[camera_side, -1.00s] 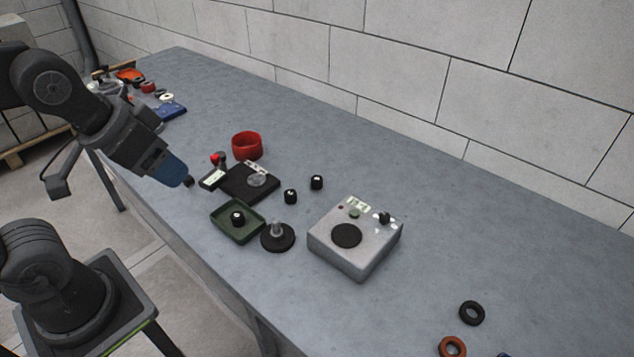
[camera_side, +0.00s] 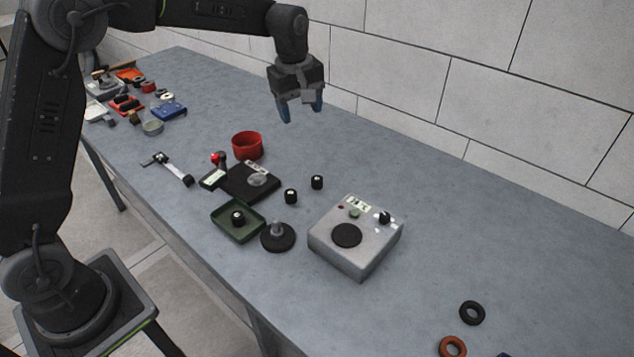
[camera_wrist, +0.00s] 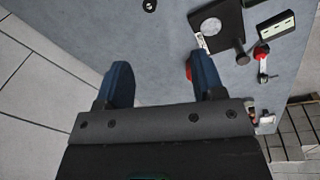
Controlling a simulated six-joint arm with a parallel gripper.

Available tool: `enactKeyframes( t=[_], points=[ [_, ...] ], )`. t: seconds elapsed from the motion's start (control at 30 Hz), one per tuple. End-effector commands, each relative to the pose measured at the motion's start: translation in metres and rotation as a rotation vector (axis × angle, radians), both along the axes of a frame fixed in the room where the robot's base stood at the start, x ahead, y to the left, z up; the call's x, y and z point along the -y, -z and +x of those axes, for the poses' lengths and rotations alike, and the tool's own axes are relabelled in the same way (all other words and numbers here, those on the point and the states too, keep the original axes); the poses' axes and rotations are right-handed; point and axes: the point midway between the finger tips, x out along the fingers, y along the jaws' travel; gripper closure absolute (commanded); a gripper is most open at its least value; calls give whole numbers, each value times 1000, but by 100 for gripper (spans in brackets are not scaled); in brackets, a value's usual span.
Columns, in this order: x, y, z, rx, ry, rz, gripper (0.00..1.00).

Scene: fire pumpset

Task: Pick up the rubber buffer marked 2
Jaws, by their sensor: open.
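Small black rubber buffers with pale tops stand on the bench: one (camera_side: 291,196) nearer the black plate, and one (camera_side: 317,182) just right of and behind it. A third (camera_side: 238,218) stands in the green tray (camera_side: 219,225). Their marks are too small to read, so I cannot tell which is 2. My gripper (camera_side: 302,112) is open and empty, pointing down, high above the bench and behind the buffers. In the wrist view, its blue fingers (camera_wrist: 163,78) are apart with nothing between them, and one black buffer (camera_wrist: 149,5) shows at the top edge.
A red bowl (camera_side: 247,147), a black plate with a clear disc (camera_side: 237,185), a caliper-like tool (camera_side: 172,168), a round black stand (camera_side: 279,240) and a grey instrument box (camera_side: 335,258) surround the buffers. The wall (camera_side: 400,90) is behind.

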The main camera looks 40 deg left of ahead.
Motion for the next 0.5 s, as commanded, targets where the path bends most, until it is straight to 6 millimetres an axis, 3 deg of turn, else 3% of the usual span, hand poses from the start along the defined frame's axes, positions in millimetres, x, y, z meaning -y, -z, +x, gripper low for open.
enactKeyframes(
  t=[0.03, 0.2, 0.3, 0.5],
  points=[
    [-2, 21, 16, -27, -64, -7, 38],
    [-6, 73, 52, -86, -263, -23, 38],
    [-8, 95, 62, -107, -340, -27, 38],
    [-9, 116, 68, -123, -395, -27, 38]
  ],
)
